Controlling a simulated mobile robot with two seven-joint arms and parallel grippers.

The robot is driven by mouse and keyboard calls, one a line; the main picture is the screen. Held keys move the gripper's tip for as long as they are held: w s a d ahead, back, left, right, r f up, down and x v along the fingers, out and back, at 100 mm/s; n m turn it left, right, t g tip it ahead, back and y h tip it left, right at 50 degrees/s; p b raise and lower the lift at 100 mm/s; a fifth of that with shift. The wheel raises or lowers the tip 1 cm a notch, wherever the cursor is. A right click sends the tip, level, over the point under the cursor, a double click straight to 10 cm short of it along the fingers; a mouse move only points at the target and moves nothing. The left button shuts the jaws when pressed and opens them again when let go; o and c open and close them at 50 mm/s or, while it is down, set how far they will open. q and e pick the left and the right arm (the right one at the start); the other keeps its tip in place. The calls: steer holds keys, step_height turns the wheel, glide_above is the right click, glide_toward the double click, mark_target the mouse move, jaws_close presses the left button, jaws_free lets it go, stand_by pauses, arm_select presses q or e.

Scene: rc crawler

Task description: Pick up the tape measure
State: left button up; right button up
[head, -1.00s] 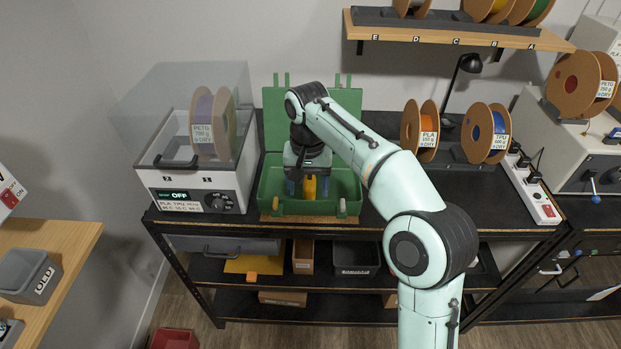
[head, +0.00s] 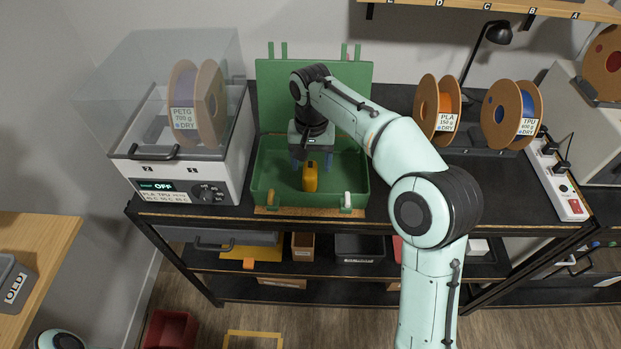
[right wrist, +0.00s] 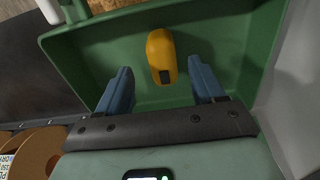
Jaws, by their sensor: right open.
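The yellow tape measure (head: 310,178) is in the green toolbox (head: 258,180), whose lid is raised at the back. In the right wrist view the tape measure (right wrist: 161,55) lies on the box floor, ahead of the fingers and roughly in line with the gap between them. My right gripper (head: 312,160) is open and empty over the inside of the box. Its blue fingers (right wrist: 162,85) are spread wide and apart from the tape measure. My left gripper is out of view.
Filament spools (head: 425,108) stand to the right on the black bench. A power strip (head: 556,180) lies at the bench's right end.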

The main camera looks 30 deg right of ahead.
mark_target(310, 168)
steer(key=f, duration=0.6)
steer(key=shift+w+b, duration=0.25)
steer(key=shift+b, duration=0.15)
steer(key=c, duration=1.2)
